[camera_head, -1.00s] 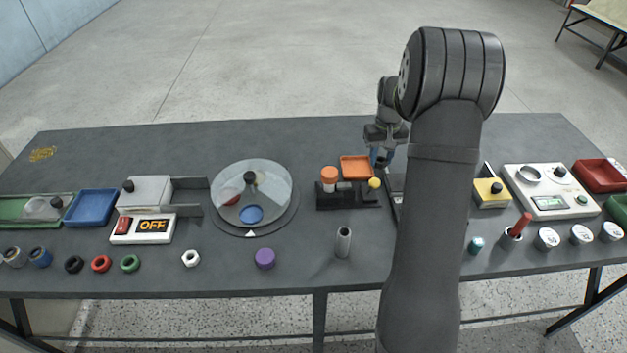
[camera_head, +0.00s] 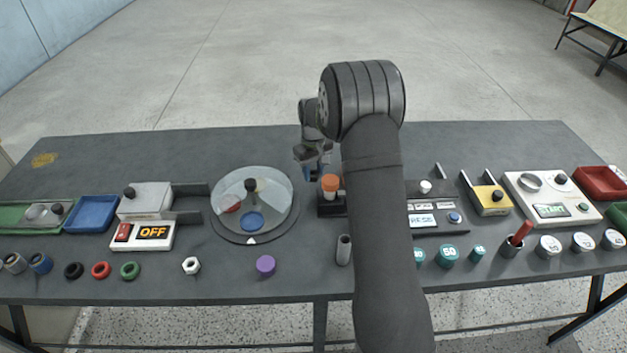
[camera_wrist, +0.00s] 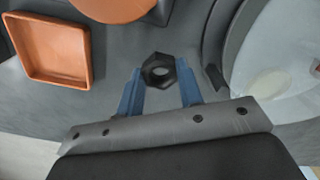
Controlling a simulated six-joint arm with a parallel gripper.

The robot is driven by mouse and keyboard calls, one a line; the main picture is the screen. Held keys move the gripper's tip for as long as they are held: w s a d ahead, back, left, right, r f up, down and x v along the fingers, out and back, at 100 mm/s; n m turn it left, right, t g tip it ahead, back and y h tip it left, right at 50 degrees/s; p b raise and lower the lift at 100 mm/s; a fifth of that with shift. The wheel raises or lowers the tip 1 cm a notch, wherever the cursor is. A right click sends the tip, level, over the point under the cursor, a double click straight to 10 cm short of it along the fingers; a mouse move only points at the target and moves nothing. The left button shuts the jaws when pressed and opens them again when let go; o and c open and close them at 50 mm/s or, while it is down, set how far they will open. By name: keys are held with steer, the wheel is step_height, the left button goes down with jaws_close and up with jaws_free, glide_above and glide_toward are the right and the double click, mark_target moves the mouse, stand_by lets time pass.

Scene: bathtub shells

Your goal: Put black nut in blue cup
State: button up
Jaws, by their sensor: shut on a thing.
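My gripper (camera_head: 312,172) is above the back middle of the table, behind the orange-capped item. The nut cannot be made out in the head view. A small grey cup with a blue band (camera_head: 40,263), which may be the blue cup, stands at the table's front left. A round blue dish (camera_head: 252,221) lies under the clear cover of the turntable, left of my gripper.
The turntable (camera_head: 212,226) has a clear cover with a black knob. An orange tray (camera_wrist: 28,72) shows in the wrist view. Black (camera_head: 74,270), red (camera_head: 101,270) and green (camera_head: 130,270) rings and a white nut (camera_head: 191,265) lie along the front.

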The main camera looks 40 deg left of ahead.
mark_target(313, 173)
steer(key=shift+f, duration=1.9)
steer(key=shift+f, duration=0.15)
steer(key=o, duration=1)
step_height(313, 173, up, 11)
steer(key=shift+r, duration=0.7)
steer(key=c, duration=0.3)
